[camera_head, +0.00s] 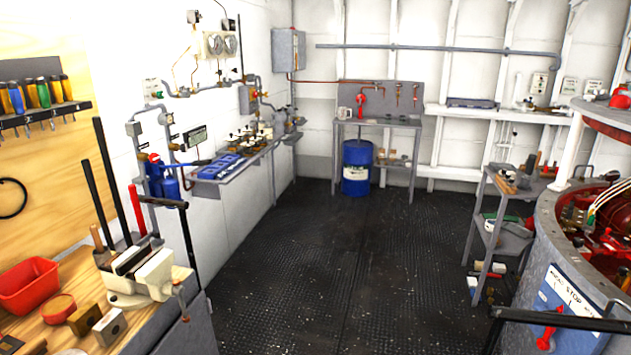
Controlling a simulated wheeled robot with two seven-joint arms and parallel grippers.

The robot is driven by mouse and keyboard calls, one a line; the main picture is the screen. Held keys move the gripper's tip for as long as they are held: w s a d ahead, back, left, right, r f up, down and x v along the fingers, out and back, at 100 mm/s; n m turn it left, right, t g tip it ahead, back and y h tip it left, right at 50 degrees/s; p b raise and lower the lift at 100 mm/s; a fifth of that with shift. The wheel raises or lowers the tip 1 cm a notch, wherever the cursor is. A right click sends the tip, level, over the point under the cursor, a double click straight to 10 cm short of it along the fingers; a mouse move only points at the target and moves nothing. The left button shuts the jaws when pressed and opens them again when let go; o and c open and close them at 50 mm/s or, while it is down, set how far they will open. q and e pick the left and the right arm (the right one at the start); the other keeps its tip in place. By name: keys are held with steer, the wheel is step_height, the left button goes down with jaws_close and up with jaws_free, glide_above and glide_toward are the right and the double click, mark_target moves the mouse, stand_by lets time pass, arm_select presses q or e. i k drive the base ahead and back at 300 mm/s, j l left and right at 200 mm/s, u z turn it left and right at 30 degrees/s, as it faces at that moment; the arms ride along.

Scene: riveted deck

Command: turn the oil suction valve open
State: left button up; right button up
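No label that I can read names the oil suction valve, so I cannot tell which fitting it is. A red valve (361,100) stands on the grey bench at the back wall, above a blue drum (356,168). Small pipe valves (259,94) sit on the left wall. A red lever (547,332) shows on the blue and white panel marked STOP at the lower right. Whether any of these is open or closed is too small to tell.
A wooden workbench with a vise (145,277) and a red bin (28,285) fills the lower left. A grey shelf (497,232) and a round grey housing (545,235) stand at the right. The dark deck (335,265) between them is clear up to the drum.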

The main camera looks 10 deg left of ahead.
mark_target(154, 158)
steer(key=i, duration=1.65)
steer(key=i+u, duration=0.2)
steer(key=i, duration=0.3)
steer(key=i+l+u, duration=0.1)
steer(key=i+u, duration=0.15)
steer(key=i, duration=0.25)
steer(key=i+l+u, duration=0.2)
steer(key=i, duration=0.3)
